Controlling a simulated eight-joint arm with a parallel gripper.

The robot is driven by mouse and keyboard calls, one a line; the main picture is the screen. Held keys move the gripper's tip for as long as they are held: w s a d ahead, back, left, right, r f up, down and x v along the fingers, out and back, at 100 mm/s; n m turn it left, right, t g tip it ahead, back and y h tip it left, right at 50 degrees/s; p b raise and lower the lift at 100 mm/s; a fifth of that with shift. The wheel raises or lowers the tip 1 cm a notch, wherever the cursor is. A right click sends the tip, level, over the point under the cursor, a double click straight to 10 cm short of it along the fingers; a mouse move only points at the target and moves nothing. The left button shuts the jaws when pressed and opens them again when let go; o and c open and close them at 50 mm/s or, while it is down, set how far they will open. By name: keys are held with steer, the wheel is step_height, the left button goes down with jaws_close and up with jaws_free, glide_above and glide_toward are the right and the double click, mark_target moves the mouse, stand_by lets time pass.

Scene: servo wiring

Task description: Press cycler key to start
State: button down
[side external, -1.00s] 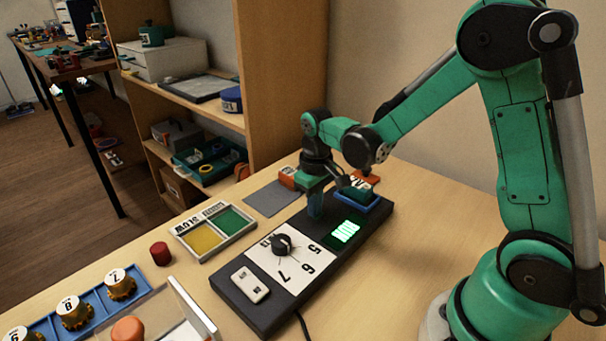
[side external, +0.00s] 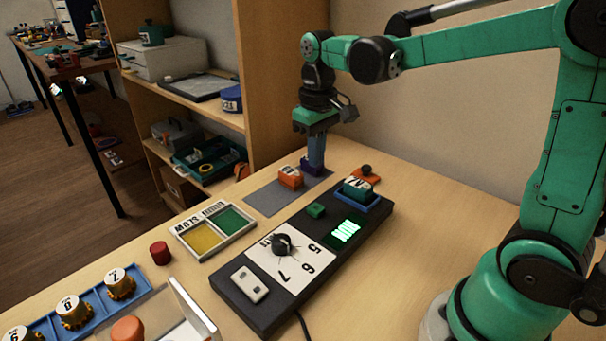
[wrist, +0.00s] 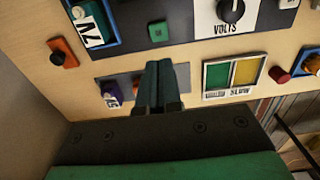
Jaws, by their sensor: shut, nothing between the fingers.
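The cycler (side external: 262,310) is a long black box on the wooden table. Its small square green key (side external: 316,210) is uncovered and also shows in the wrist view (wrist: 158,31). Beside the key, the display (side external: 346,232) glows green. A black dial (side external: 283,243) sits on the white numbered plate. A labelled green servo (side external: 356,188) sits in the blue cradle at the cycler's far end; it also shows in the wrist view (wrist: 92,24). My gripper (side external: 316,170) is shut and empty, beyond the cycler near the grey mat, apart from the key. Its fingers show in the wrist view (wrist: 160,65).
An orange block (side external: 290,177) and a purple block (side external: 306,164) lie on the grey mat (side external: 265,203) near my fingers. An orange piece with a black knob (side external: 366,170) lies behind the cradle. A yellow-and-green tray (side external: 184,250) and a red cylinder (side external: 160,253) stand left.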

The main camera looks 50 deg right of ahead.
steer(key=shift+r, duration=1.4)
steer(key=s+a+f+t, duration=0.3)
steer(key=s+a+t, duration=0.1)
steer(key=s+t, duration=0.2)
steer(key=shift+s+a+t, duration=0.2)
steer(key=shift+a+t, duration=0.2)
steer(key=shift+t, duration=0.2)
stand_by(4.1)
